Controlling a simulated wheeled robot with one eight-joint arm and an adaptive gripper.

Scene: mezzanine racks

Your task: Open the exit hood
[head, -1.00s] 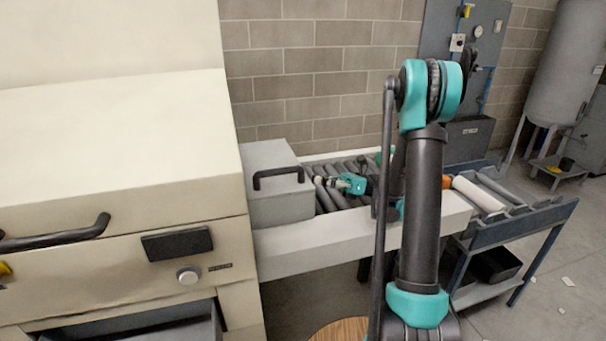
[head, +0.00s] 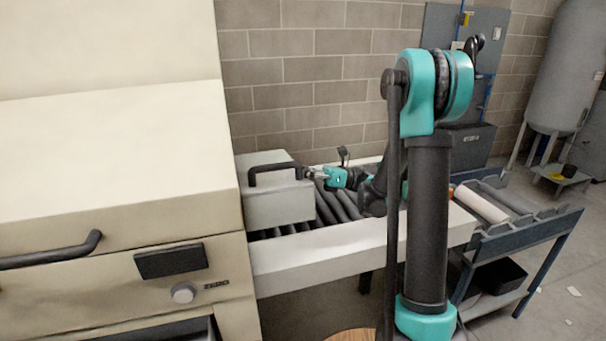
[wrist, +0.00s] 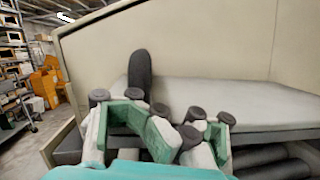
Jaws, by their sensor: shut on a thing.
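The exit hood (head: 280,207) is a light grey box-shaped cover beside the large cream machine, at the start of the roller conveyor. Its lower edge stands above the rollers, which show beneath it, so it is partly raised and tilted. Its black bar handle (head: 275,165) is on the upper part. My gripper (head: 312,173) is at the right end of this handle and shut on it. In the wrist view the handle (wrist: 140,70) stands up dark behind my gripper (wrist: 153,115), with the grey hood (wrist: 235,100) beyond; the exact grip is partly hidden by the fingers.
The cream machine (head: 110,160) with its own black handle (head: 55,255) fills the left. The roller conveyor (head: 345,207) runs right to a blue-framed table (head: 530,225) with a white roll (head: 480,205). A block wall (head: 310,80) closes the back.

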